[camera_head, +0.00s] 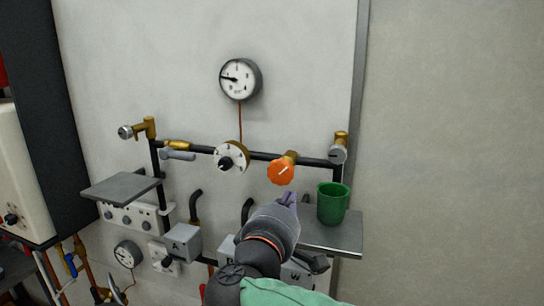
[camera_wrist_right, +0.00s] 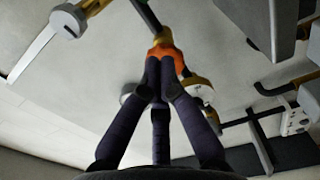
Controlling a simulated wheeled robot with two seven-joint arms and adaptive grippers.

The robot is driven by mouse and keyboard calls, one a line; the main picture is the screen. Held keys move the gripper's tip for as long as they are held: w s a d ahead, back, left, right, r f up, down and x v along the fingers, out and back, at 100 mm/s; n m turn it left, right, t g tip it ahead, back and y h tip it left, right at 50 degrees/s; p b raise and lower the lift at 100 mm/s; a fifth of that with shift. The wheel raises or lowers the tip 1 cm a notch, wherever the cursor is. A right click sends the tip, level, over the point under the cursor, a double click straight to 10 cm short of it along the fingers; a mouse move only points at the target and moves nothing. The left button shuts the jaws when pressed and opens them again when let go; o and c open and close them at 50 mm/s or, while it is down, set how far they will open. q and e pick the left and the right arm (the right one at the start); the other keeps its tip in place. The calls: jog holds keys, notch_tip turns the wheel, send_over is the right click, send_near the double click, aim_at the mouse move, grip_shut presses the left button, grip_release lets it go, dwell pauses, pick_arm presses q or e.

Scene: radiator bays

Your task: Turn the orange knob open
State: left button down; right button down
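The orange knob (camera_head: 281,171) sits on a brass valve on the black pipe, with a pale line on its face. In the right wrist view the orange knob (camera_wrist_right: 166,56) shows just beyond my fingertips, partly hidden by them. My right gripper (camera_head: 287,198) is just below the knob in the head view, pointing up toward the wall. In the wrist view the tips of my right gripper (camera_wrist_right: 160,64) are drawn together, with nothing seen between them. Whether they touch the knob I cannot tell. My left gripper is not in view.
A white dial (camera_head: 231,158) is on the same pipe, left of the knob. A round gauge (camera_head: 239,78) hangs above. A green cup (camera_head: 332,203) stands on a grey shelf (camera_head: 345,238) at right. Another grey shelf (camera_head: 120,188) juts out at left. Grey boxes are below.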

aim_at(281, 172)
jog(key=p+x, duration=0.1)
jog(key=x, duration=0.2)
jog(key=shift+w+r, duration=0.1)
jog(key=shift+w, duration=0.05)
jog(key=shift+w+d+f, duration=0.2)
jog(key=shift+w, duration=0.2)
jog(key=shift+b+x, duration=0.6)
jog(key=shift+x, duration=0.2)
jog(key=shift+r, duration=0.2)
jog(key=shift+w+f, duration=0.1)
jog(key=shift+w, duration=0.1)
